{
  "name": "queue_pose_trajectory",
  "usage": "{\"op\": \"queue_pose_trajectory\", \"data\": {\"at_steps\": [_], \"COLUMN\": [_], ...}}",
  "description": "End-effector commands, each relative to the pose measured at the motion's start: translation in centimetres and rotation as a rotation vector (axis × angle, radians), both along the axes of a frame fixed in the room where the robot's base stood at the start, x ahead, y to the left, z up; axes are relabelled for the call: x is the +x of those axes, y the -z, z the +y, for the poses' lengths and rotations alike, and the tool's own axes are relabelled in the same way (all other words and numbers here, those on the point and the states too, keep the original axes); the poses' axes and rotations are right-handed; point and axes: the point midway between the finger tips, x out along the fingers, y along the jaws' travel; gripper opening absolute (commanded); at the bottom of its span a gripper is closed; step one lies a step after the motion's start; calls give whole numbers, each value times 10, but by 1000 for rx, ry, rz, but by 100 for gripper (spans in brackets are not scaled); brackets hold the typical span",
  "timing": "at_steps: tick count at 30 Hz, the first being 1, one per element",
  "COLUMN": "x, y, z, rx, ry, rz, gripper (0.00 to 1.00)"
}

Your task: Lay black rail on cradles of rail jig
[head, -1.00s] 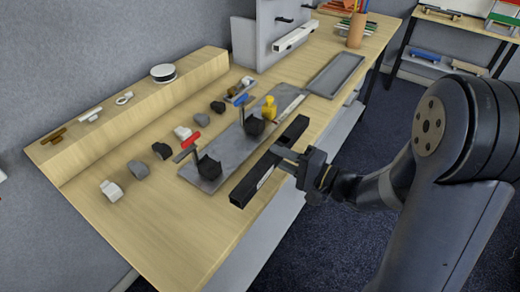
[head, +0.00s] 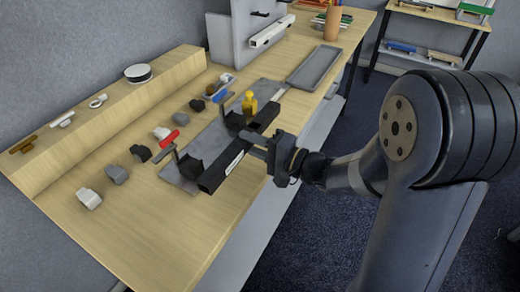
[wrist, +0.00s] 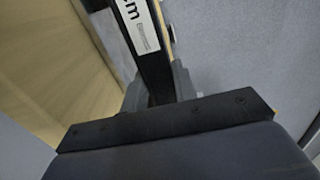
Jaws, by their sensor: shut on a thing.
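The black rail (head: 213,181), a long square bar with a white label, lies lengthwise along the front side of the rail jig. The jig is a grey plate (head: 176,179) with a near black cradle (head: 190,167), a far black cradle (head: 235,122) and thin upright posts. The rail overlaps the edges of both cradles in the head view; I cannot tell whether it touches them. My gripper (head: 256,142) is shut on the rail near its middle, from the front side. The wrist view shows the rail (wrist: 153,72) between the two fingers (wrist: 158,88).
A yellow object (head: 250,103) stands by the far cradle. A red piece (head: 169,138) and several grey, white and black blocks (head: 116,174) lie behind the jig. A grey tray (head: 315,67) is farther right. The near table top (head: 140,235) is clear.

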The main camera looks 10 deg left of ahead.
Motion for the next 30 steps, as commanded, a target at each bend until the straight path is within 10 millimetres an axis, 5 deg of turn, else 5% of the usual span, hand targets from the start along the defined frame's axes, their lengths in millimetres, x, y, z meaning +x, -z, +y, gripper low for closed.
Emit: {"op": "queue_pose_trajectory", "data": {"at_steps": [30], "x": [35], "y": [0], "z": [85], "rx": [1], "ry": [-1], "rz": [-1], "gripper": [0]}}
